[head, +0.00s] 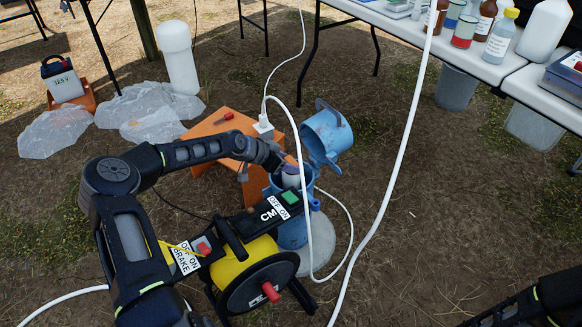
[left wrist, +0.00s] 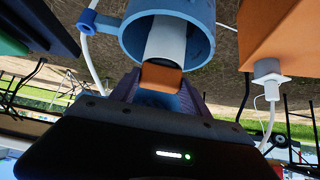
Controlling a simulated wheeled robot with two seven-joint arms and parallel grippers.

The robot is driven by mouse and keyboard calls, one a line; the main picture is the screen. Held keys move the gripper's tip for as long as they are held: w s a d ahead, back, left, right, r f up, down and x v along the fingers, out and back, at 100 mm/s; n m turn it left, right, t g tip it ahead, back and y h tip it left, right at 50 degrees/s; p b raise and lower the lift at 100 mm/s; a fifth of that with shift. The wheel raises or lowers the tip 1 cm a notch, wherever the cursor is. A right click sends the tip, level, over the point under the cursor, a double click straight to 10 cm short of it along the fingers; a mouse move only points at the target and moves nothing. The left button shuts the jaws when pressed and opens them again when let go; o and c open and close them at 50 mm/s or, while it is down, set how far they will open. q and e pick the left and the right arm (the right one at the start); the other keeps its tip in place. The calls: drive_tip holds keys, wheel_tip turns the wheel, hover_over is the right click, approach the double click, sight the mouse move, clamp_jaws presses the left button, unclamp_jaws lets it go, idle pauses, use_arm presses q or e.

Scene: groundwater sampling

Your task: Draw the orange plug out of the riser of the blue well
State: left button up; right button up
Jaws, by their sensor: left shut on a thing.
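The blue well (head: 291,232) stands upright on a round concrete pad, its hinged blue lid (head: 327,136) swung open. The light riser (head: 291,178) shows inside the casing mouth. In the left wrist view the riser (left wrist: 166,42) sits inside the blue casing rim (left wrist: 205,40). The orange plug (left wrist: 160,78) is between my left fingers (left wrist: 160,92), at the riser's end; I cannot tell how deep it sits. In the head view my left gripper (head: 284,163) is shut on it at the well mouth and mostly hides it. My right gripper is out of view.
A yellow and black cable reel (head: 245,268) stands close in front of the well. An orange stool (head: 205,130) with a white socket (head: 263,127) is behind it. White hoses (head: 390,190) cross nearby. A table with bottles (head: 500,38) is at upper right.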

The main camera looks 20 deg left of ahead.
use_arm(q)
drive_tip(key=shift+c, duration=1.4)
wheel_tip(320, 180, up, 7)
drive_tip(key=p, duration=0.4)
drive_tip(key=shift+r, duration=0.15)
drive_tip(key=s+d+r+n, duration=0.1)
drive_tip(key=s+d+r, duration=0.1)
drive_tip(key=d+r, duration=0.2)
drive_tip(key=s+d+r+y, duration=0.1)
drive_tip(key=s+d+r, duration=0.2)
drive_tip(key=r, duration=0.8)
drive_tip(key=s+d+r+n+y, duration=0.1)
drive_tip(key=s+d+r, duration=0.2)
drive_tip(key=d+r, duration=0.4)
drive_tip(key=shift+s+r+n+t, duration=0.25)
drive_tip(key=shift+r+n+t, duration=0.05)
drive_tip(key=shift+r+t, duration=0.1)
drive_tip(key=shift+d, duration=0.1)
